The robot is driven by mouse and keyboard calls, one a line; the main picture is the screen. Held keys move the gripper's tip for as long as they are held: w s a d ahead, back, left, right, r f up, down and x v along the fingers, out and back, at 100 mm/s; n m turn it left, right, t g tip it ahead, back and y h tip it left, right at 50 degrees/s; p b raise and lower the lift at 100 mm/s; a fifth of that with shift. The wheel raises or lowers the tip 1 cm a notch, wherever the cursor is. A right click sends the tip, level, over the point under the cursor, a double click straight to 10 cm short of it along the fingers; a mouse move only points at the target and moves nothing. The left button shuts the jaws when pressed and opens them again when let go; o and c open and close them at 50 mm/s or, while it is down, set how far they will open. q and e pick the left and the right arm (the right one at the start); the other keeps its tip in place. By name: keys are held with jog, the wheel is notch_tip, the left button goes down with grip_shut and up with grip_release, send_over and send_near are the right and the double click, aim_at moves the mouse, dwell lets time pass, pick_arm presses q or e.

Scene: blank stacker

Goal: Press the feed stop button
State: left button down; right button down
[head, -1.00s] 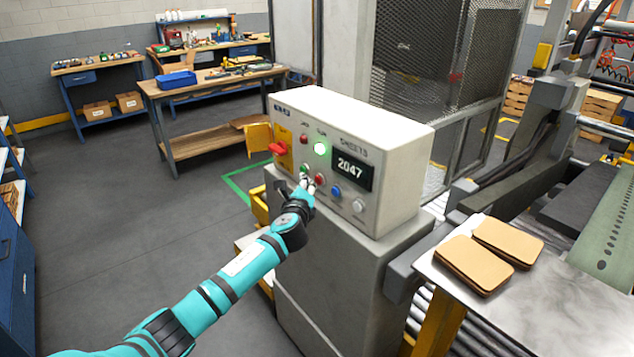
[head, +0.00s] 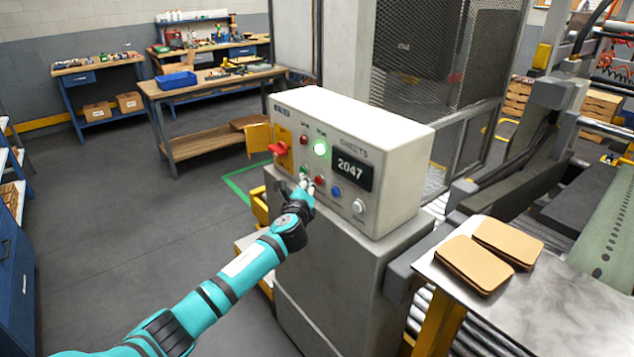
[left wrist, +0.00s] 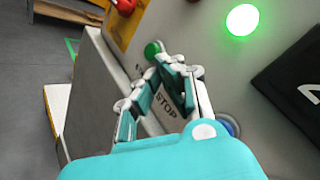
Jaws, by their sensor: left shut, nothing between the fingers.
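The control box (head: 400,135) stands on a grey pedestal. On its front are a green button (head: 304,169), a red button (head: 319,181) and a blue button (head: 336,191). In the left wrist view a STOP label (left wrist: 168,118) shows between my fingers; the red button above it is hidden behind them. My left gripper (head: 306,184) is shut and empty, its tips close to the panel by the red and green buttons. It also shows in the left wrist view (left wrist: 160,74), beside the green button (left wrist: 151,50). I cannot tell whether it touches the panel. My right gripper is out of view.
A red rotary switch (head: 277,149) on a yellow plate sits left of the buttons. A green lamp (head: 320,148) is lit, and the display (head: 352,170) reads 2047. A metal table (head: 545,310) with cardboard blanks (head: 475,263) stands at right. Floor at left is clear.

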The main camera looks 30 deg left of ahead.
pick_arm(q)
jog(key=shift+w, duration=0.1)
jog(key=shift+w+d, duration=0.2)
jog(key=shift+w, duration=0.15)
jog(key=shift+w+d+r, duration=0.1)
jog(key=shift+w+d, duration=0.1)
jog(key=shift+w, duration=0.25)
dwell(0.8)
dwell(0.4)
jog(key=shift+s+a+p, duration=0.15)
jog(key=shift+s+a, duration=0.05)
jog(key=shift+s, duration=0.25)
jog(key=shift+s+a+p, duration=0.15)
jog(key=shift+s+a, duration=0.05)
jog(key=shift+s, duration=0.25)
